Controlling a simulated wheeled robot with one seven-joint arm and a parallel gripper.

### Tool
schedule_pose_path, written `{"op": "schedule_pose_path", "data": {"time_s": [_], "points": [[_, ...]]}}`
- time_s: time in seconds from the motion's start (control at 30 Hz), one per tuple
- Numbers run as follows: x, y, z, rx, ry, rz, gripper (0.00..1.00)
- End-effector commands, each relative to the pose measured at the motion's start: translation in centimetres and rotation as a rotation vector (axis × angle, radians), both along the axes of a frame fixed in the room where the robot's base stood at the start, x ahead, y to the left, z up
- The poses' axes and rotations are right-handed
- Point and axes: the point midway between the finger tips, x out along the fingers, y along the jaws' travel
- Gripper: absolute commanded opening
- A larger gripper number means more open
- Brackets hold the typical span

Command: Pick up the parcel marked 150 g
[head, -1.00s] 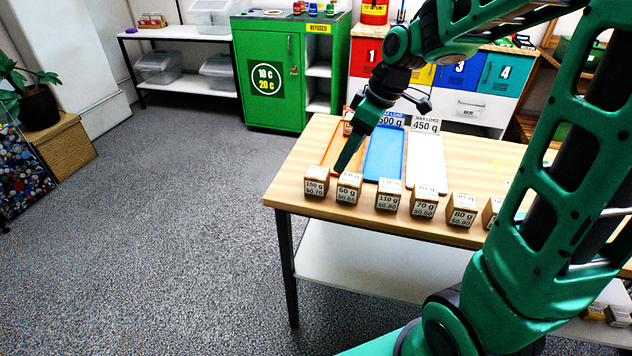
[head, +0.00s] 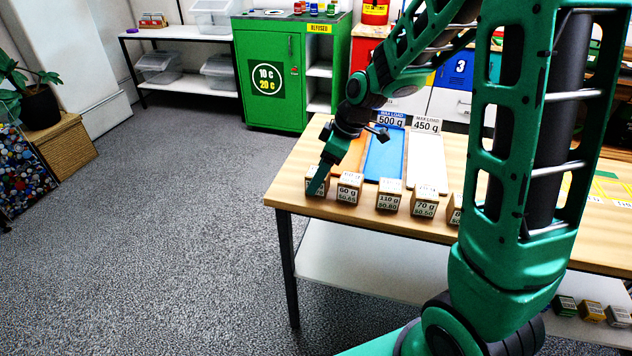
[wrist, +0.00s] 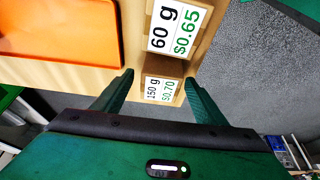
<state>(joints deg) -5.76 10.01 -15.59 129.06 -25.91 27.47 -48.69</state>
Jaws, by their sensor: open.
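The parcel marked 150 g (wrist: 162,88) is a small brown box with a white label, reading $0.70 in the wrist view. It stands at the table's front left corner. In the head view the parcel (head: 325,188) is mostly hidden behind my gripper (head: 316,186). In the wrist view my gripper (wrist: 160,92) is open, with one finger on each side of the 150 g parcel. I cannot tell whether the fingers touch it.
The 60 g parcel (head: 349,188) stands right beside it, with the 110 g parcel (head: 389,195) and others farther right. An orange tray (wrist: 60,40), blue tray (head: 384,155) and white tray (head: 427,165) lie behind. The table edge (head: 288,210) is close.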

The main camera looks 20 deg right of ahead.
Motion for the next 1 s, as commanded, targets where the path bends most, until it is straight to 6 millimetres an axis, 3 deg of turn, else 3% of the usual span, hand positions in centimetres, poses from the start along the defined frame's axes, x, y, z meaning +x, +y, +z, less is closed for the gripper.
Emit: {"op": "schedule_pose_path", "data": {"time_s": [0.13, 0.4, 0.6, 1.0], "points": [[0.28, 0.43, -1.26, 0.000, 0.001, 0.000, 0.66], [0.37, 0.47, -1.42, 0.000, -0.001, 0.000, 0.66], [0.37, 0.46, -1.40, 0.000, -0.001, 0.000, 0.18], [0.40, 0.46, -0.90, 0.001, -0.003, -0.001, 0.18]]}}
